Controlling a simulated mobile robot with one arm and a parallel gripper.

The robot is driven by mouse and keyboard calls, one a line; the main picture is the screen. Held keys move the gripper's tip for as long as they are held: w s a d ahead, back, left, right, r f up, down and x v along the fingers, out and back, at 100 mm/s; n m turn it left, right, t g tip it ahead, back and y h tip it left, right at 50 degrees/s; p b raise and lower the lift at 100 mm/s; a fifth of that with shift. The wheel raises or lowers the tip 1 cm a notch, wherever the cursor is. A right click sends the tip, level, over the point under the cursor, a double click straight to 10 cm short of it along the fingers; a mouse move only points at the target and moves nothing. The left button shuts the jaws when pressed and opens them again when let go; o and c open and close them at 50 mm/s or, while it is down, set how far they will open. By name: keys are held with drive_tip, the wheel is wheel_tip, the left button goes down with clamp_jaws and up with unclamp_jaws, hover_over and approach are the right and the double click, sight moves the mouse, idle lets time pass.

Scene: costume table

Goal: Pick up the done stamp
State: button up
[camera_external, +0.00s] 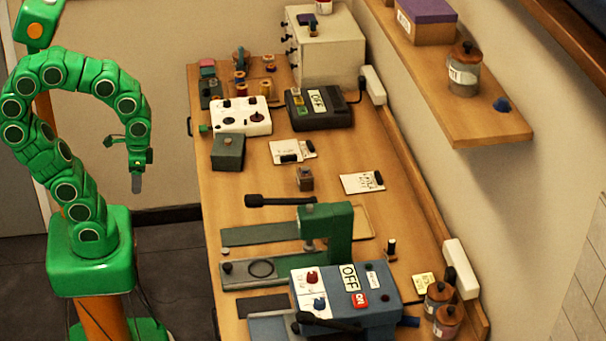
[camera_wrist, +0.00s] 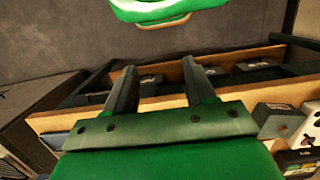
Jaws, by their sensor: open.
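My gripper (camera_external: 137,180) hangs in the air to the left of the table, apart from everything on it. In the wrist view my gripper (camera_wrist: 160,82) shows two dark fingers spread apart with nothing between them. I cannot tell which thing is the done stamp. A small dark upright stamp-like piece (camera_external: 391,248) stands at the right of the table. Small black pieces lie on white cards (camera_external: 357,184) near the middle. A small brown-grey block (camera_external: 304,179) sits between the cards. Any lettering on these is too small to read.
The wooden table (camera_external: 237,198) holds a white control box (camera_external: 241,116), a black OFF device (camera_external: 318,107), a green press (camera_external: 330,234) and a blue OFF machine (camera_external: 345,292). A shelf (camera_external: 480,122) overhangs the right side.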

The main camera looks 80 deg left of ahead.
sight(391, 240)
drive_tip(key=shift+r, duration=0.1)
wheel_tip(391, 240, up, 18)
drive_tip(key=w+d+r+n+t+h, duration=0.15)
drive_tip(key=w+d+n, duration=0.3)
drive_tip(key=w, duration=0.75)
drive_tip(key=w+d+n+t+h, duration=0.2)
drive_tip(key=w+d+n, duration=0.25)
drive_tip(key=w, duration=0.65)
drive_tip(key=w+d+r+n+t+h, duration=0.1)
drive_tip(key=w+d+n+h, duration=0.3)
drive_tip(key=w, duration=0.8)
drive_tip(key=w+d+f+n+t+h, duration=0.1)
drive_tip(key=w+d+n+t, duration=0.15)
drive_tip(key=w+n, duration=0.8)
drive_tip(key=w+d+f+n+t, duration=0.2)
drive_tip(key=w+n+t, duration=0.15)
drive_tip(key=w, duration=1.45)
wheel_tip(391, 240, down, 30)
drive_tip(key=shift+w+r, duration=0.15)
drive_tip(key=shift+r, duration=0.05)
drive_tip(key=shift+x, duration=2.55)
drive_tip(key=shift+w+x, duration=0.25)
drive_tip(key=shift+x, duration=1.15)
